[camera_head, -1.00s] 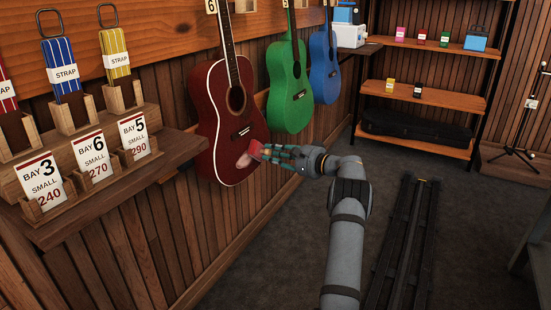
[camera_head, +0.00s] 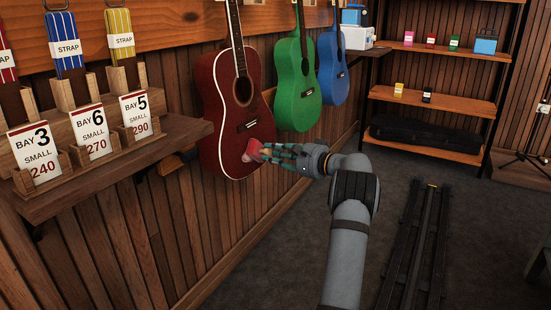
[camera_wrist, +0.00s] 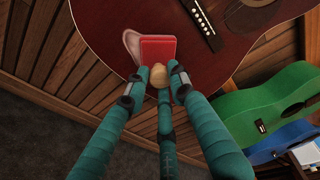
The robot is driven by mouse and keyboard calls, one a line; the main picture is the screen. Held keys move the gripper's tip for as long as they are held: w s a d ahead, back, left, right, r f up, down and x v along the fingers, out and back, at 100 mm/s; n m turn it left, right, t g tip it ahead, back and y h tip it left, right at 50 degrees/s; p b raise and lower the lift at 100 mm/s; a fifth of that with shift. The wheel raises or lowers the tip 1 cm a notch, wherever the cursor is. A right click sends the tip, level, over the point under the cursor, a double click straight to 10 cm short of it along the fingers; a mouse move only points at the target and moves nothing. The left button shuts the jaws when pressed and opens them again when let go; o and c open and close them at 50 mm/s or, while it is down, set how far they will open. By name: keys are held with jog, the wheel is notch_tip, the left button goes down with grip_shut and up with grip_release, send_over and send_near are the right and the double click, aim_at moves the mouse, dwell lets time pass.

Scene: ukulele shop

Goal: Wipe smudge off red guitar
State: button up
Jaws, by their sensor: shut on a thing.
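The red guitar (camera_head: 222,112) hangs on the wood-panelled wall, and its lower body fills the top of the wrist view (camera_wrist: 200,60). My gripper (camera_head: 270,152), with teal fingers, is shut on a red block-like wiper (camera_wrist: 158,50) with a round tan knob (camera_wrist: 158,76).
A green guitar (camera_head: 297,95) and a blue guitar (camera_head: 333,75) hang to the right. A wooden ledge (camera_head: 120,165) with straps and price cards juts out at left. Shelves (camera_head: 430,98) stand at the back right. The dark floor (camera_head: 400,185) is open, with a rail (camera_head: 415,250).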

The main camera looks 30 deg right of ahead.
jog(key=s+a+b, duration=0.1)
jog(key=b, duration=0.1)
jog(key=s+a+b, duration=0.1)
jog(key=a+b, duration=0.1)
jog(key=shift+a+b, duration=0.1)
jog(key=shift+b, duration=0.3)
jog(key=s+a+b, duration=0.1)
jog(key=b, duration=0.1)
jog(key=a+b, duration=0.1)
jog(key=shift+s+a+b, duration=0.35)
jog(key=shift+s, duration=0.05)
jog(key=d+b+v, duration=0.1)
jog(key=b+v, duration=0.1)
jog(key=v, duration=0.4)
jog(key=shift+w, duration=0.2)
jog(key=shift+s+r, duration=0.1)
